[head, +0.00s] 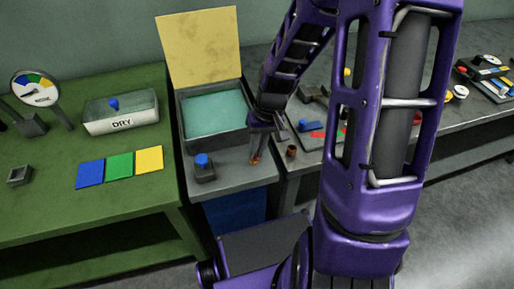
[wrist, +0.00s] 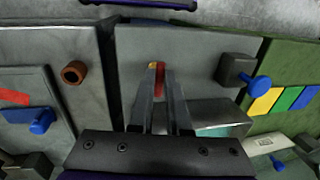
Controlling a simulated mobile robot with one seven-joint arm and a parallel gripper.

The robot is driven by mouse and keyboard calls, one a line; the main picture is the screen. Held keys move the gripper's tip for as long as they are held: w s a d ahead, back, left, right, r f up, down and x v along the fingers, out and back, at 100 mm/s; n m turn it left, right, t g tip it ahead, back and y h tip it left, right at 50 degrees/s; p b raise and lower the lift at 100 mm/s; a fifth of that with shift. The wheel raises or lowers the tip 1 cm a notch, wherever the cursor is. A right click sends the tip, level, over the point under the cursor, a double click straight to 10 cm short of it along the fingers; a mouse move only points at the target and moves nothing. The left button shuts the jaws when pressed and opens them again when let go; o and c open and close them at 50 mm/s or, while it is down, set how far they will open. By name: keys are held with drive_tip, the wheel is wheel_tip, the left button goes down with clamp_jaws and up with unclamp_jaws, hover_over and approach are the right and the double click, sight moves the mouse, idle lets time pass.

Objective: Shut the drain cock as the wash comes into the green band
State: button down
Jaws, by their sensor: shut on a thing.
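The tank (head: 243,139) holds teal wash (head: 215,112), and its yellow lid stands open behind it. A dial gauge (head: 35,87) with blue, green and yellow bands stands at the far left; its needle is too small to read surely. My gripper (wrist: 160,78) is shut on a small red and orange piece (wrist: 160,72), seemingly the drain cock's handle, at the grey bench front. In the head view my gripper (head: 255,150) is at the tank's front right corner.
A dark block with a blue knob (head: 203,162) stands left of my gripper, and a brown ring (head: 291,151) right of it. The green table (head: 80,200) holds a DRY tray (head: 121,122) and blue, green and yellow cards. My arm hides part of the right bench.

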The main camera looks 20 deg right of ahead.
drive_tip(key=c, duration=0.9)
unclamp_jaws()
drive_tip(key=shift+r, duration=0.1)
drive_tip(key=d+r, duration=0.1)
drive_tip(key=r, duration=0.4)
drive_tip(key=d+r+p, duration=0.1)
drive_tip(key=r, duration=0.5)
drive_tip(key=d+r+p, duration=0.1)
drive_tip(key=r, duration=0.5)
drive_tip(key=shift+d, duration=0.15)
